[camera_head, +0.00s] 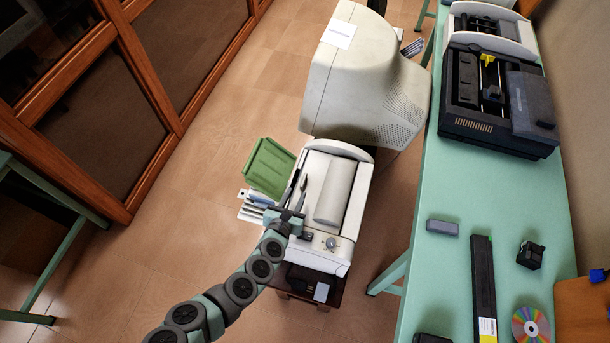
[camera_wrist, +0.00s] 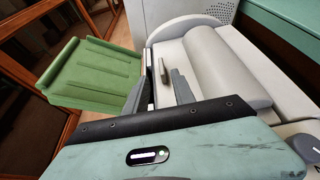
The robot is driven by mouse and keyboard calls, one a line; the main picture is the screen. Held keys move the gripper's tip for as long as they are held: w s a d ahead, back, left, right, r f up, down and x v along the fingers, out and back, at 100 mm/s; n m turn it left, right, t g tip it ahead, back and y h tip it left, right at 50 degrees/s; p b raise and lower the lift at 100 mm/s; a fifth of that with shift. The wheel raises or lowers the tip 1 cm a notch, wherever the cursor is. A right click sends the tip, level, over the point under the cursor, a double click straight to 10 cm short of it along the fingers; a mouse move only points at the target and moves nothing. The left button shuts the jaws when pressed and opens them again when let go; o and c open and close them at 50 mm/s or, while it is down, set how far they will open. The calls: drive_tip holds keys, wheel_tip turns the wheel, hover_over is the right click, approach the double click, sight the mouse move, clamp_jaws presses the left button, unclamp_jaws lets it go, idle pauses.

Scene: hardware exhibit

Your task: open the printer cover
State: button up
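A small white printer (camera_head: 335,195) with a rounded raised bar on top stands in the middle of the head view, and its top also fills the right of the wrist view (camera_wrist: 225,65). Its top cover looks closed. A green tray (camera_head: 269,168) sticks out at its left side; it also shows in the wrist view (camera_wrist: 92,75). My gripper (camera_head: 296,190) is open at the printer's left edge, fingers pointing to its far end. In the wrist view the fingers (camera_wrist: 160,80) are apart, with the printer's edge showing between them. I cannot tell whether they touch it.
A large beige monitor (camera_head: 365,75) stands just behind the printer. A green table (camera_head: 460,190) on the right holds a dark machine with exposed insides (camera_head: 490,95), a long black box (camera_head: 483,290) and a disc (camera_head: 530,326). Wood-framed glass panels (camera_head: 90,110) stand at left; floor between is clear.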

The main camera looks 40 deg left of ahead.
sight(303, 181)
drive_tip(key=shift+b+x, duration=1.1)
drive_tip(key=shift+x, duration=3.55)
drive_tip(key=shift+d+f, duration=0.1)
drive_tip(key=shift+d, duration=0.05)
clamp_jaws()
